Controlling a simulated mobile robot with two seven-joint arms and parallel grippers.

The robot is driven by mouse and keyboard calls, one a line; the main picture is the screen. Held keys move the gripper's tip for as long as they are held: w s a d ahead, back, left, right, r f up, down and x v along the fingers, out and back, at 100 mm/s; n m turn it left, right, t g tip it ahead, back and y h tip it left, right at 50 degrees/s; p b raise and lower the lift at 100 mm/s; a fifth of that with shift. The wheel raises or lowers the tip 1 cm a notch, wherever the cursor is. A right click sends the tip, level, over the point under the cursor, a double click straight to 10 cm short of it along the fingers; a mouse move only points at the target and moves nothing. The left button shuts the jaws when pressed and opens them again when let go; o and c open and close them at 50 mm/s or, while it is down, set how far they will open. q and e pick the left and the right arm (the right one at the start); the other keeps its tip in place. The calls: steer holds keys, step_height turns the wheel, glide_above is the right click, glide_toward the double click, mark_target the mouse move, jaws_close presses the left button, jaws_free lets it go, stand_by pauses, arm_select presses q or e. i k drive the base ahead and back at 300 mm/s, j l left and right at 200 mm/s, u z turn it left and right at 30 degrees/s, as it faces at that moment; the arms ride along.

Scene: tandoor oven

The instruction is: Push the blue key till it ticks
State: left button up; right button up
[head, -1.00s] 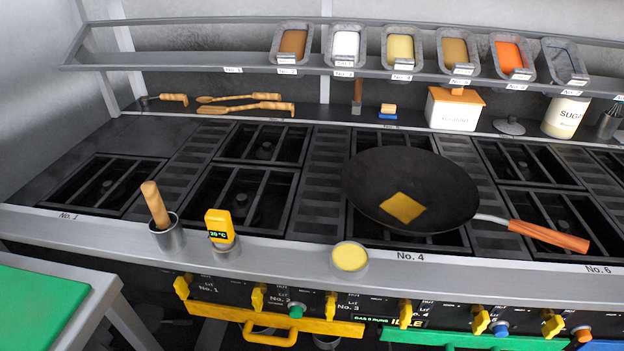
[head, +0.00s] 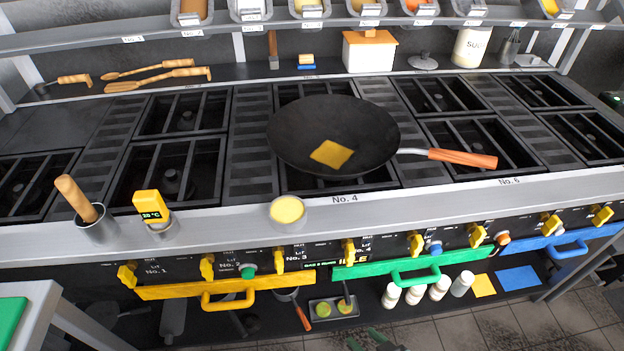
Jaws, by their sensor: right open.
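The blue key (head: 436,248) is a small round button on the dark front panel of the stove. It sits between two yellow knobs, above the green handle bar. My right gripper (head: 369,341) shows only as dark greenish fingertips at the bottom edge, apart from each other and open. It is low in the picture, below and left of the blue key, and touches nothing that I can see. Most of it is cut off by the frame. My left gripper is not in view.
A green key (head: 249,271) and an orange key (head: 502,238) sit on the same panel. Yellow knobs, a green handle (head: 416,278) and a blue handle (head: 570,251) stick out nearby. A wok (head: 333,130) rests on the stove. Bottles stand on the shelf below.

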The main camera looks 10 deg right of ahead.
mark_target(436, 250)
steer(key=z, duration=1.45)
